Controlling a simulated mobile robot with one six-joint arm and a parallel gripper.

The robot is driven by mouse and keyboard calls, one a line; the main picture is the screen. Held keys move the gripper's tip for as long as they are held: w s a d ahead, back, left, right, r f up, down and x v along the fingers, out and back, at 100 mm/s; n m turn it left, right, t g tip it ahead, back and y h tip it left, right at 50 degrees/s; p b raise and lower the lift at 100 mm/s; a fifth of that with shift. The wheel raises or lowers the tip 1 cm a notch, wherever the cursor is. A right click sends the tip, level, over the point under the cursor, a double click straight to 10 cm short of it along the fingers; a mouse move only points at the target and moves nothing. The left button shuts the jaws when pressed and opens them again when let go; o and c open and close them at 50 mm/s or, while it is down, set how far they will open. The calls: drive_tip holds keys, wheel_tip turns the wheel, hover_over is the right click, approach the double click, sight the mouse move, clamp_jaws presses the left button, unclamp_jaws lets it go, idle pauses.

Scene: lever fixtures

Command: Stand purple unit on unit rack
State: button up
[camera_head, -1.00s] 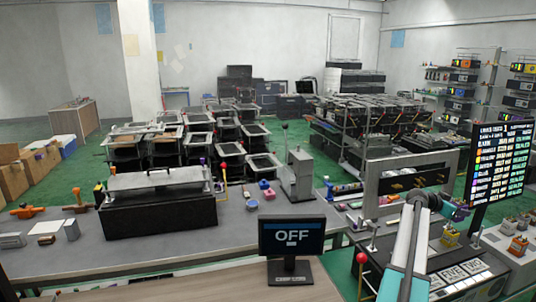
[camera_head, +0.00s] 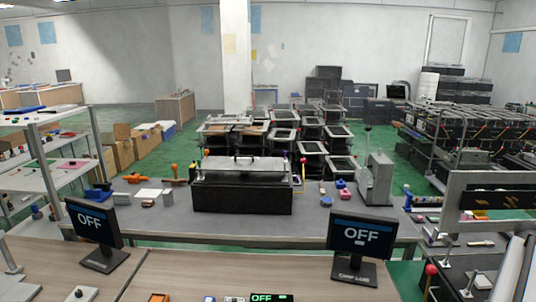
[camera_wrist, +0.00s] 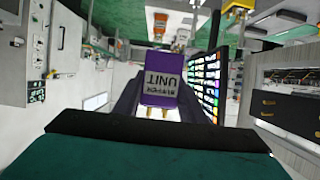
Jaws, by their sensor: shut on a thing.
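The purple unit (camera_wrist: 160,70) is a small block with a light label reading "UNIT", upside down in the wrist view, and short brass-coloured pins on its lower edge. My gripper (camera_wrist: 160,100) is shut on it, a dark finger on each side. The unit is held clear of any surface in view. In the head view my gripper and the unit are out of frame; only part of my pale arm shows at the right edge. I cannot tell which structure is the unit rack.
A grey bench carries a black box with a silver lid (camera_head: 243,185). Two monitors read OFF, one left (camera_head: 95,225) and one right (camera_head: 360,237). A metal shelf (camera_head: 45,125) stands at the left. A lit board (camera_wrist: 207,85) with coloured rows is beside the unit in the wrist view.

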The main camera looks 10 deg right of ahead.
drive_tip(key=shift+s, duration=0.15)
drive_tip(key=w+a+n+t, duration=0.3)
drive_tip(key=w+a, duration=0.5)
drive_tip(key=w, duration=0.4)
drive_tip(key=w+a+n+t, duration=0.2)
drive_tip(key=w+a+t, duration=0.1)
drive_tip(key=w+a, duration=0.7)
drive_tip(key=w+a+r+n+t+y, duration=0.15)
drive_tip(key=w+a+n+t, duration=0.4)
drive_tip(key=w+a, duration=1.3)
drive_tip(key=w+a+r+n+t+y, duration=0.1)
drive_tip(key=w+a+n+t+y, duration=0.2)
drive_tip(key=a, duration=1.1)
drive_tip(key=w+a+r+n+t+y, duration=0.1)
drive_tip(key=w+a+n+t+y, duration=0.2)
drive_tip(key=a, duration=1.2)
drive_tip(key=a+r+n+y, duration=0.3)
drive_tip(key=a+n+y, duration=0.25)
drive_tip(key=a, duration=1.95)
wheel_tip(320, 180, down, 10)
drive_tip(key=m+b, duration=0.1)
drive_tip(key=b, duration=0.9)
drive_tip(key=shift+w+y, duration=0.1)
drive_tip(key=shift+y, duration=0.2)
